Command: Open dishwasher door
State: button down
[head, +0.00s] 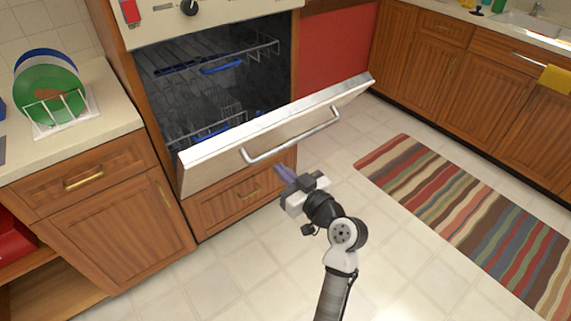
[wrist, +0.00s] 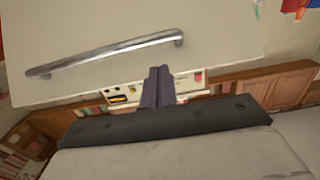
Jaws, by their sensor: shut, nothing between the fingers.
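The dishwasher door (head: 272,128) is partly open, tilted outward from the top and hinged low. Its metal bar handle (head: 292,140) runs across the outer face. The dishwasher interior (head: 205,90) shows racks with blue parts. My gripper (head: 281,171) is shut and empty, just below and in front of the handle, apart from it as far as I can tell. In the wrist view, the door (wrist: 110,50) fills the upper part, with its handle (wrist: 105,56) above the closed fingers (wrist: 158,72).
A counter with a dish rack and green plate (head: 50,82) stands at left above wooden cabinets (head: 105,215). A striped rug (head: 460,215) lies on the right. Tiled floor (head: 210,285) is clear around my arm. A wooden panel (head: 240,198) sits below the door.

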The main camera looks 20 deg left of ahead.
jog(key=p, duration=0.3)
send_near(253, 143)
jog(key=x, duration=0.4)
jog(key=shift+a, duration=0.1)
jog(key=s+d+f+b, duration=0.2)
jog(key=f+b, duration=0.3)
jog(key=b, duration=0.3)
jog(key=s+d+f+t+y+b, duration=0.1)
jog(key=s+d+f+b, duration=0.2)
jog(key=b, duration=0.6)
notch_tip(253, 143, down, 4)
jog(key=shift+s+d+r, duration=0.2)
jog(key=shift+d+r, duration=0.05)
jog(key=shift+d, duration=0.7)
